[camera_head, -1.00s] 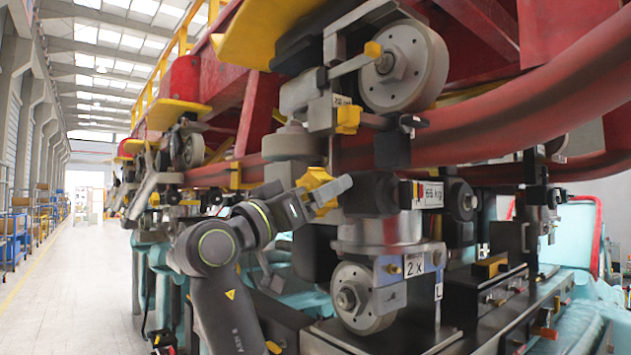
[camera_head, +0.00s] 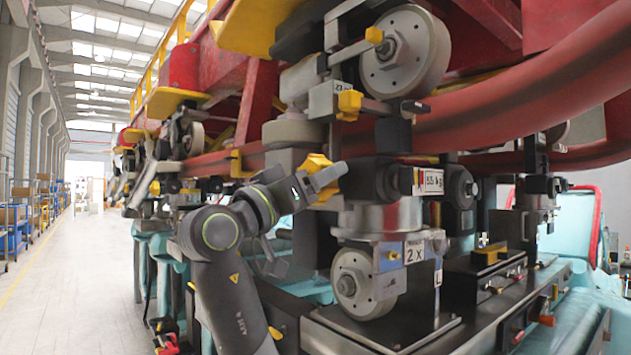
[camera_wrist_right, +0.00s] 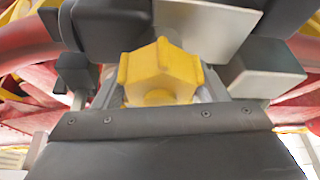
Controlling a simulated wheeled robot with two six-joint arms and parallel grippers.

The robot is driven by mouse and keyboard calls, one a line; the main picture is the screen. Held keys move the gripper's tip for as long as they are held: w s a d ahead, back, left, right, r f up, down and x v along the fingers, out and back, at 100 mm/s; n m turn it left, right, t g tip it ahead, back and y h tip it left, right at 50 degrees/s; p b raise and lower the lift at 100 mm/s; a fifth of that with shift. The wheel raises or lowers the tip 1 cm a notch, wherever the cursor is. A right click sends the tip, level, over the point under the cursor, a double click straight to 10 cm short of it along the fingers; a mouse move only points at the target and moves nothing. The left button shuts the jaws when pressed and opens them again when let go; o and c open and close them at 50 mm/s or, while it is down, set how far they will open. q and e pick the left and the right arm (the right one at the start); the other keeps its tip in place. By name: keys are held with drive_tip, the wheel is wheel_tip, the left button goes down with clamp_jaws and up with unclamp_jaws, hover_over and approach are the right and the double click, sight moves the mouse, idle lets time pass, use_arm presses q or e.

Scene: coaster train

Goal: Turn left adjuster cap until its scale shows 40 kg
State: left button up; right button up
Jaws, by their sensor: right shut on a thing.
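The left adjuster cap is a yellow lobed knob (camera_head: 316,164). My right gripper (camera_head: 318,180) is shut on it, with a grey finger across its front. The cap also shows in the right wrist view (camera_wrist_right: 160,70), held close in front of the gripper's dark body. The scale plate (camera_head: 433,182), right of a dark block, appears to read 55 kg. My left gripper is not in view.
Another yellow knob (camera_head: 349,103) and a large grey wheel (camera_head: 404,54) sit above. A red rail (camera_head: 500,120) runs across to the right. A smaller wheel (camera_head: 357,283) and a 2 x plate (camera_head: 414,251) are below. The open floor (camera_head: 80,280) is at the left.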

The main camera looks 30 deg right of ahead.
drive_tip(key=n+t+b, duration=0.1)
drive_tip(key=n, duration=0.1)
drive_tip(key=n+t+y+b, duration=0.1)
drive_tip(key=n, duration=0.2)
drive_tip(key=shift+f, duration=0.15)
drive_tip(key=n+t+y+b, duration=0.1)
drive_tip(key=n, duration=0.2)
drive_tip(key=n+t+y+b, duration=0.1)
drive_tip(key=n, duration=0.2)
drive_tip(key=shift+t+b, duration=0.3)
drive_tip(key=shift+b, duration=0.1)
drive_tip(key=n+y+b, duration=0.2)
drive_tip(key=n, duration=0.3)
drive_tip(key=shift+n+b, duration=0.35)
drive_tip(key=shift+n, duration=0.05)
drive_tip(key=shift+n+y+b, duration=0.75)
drive_tip(key=shift+n+y, duration=0.05)
drive_tip(key=shift+n, duration=1)
drive_tip(key=o, duration=1)
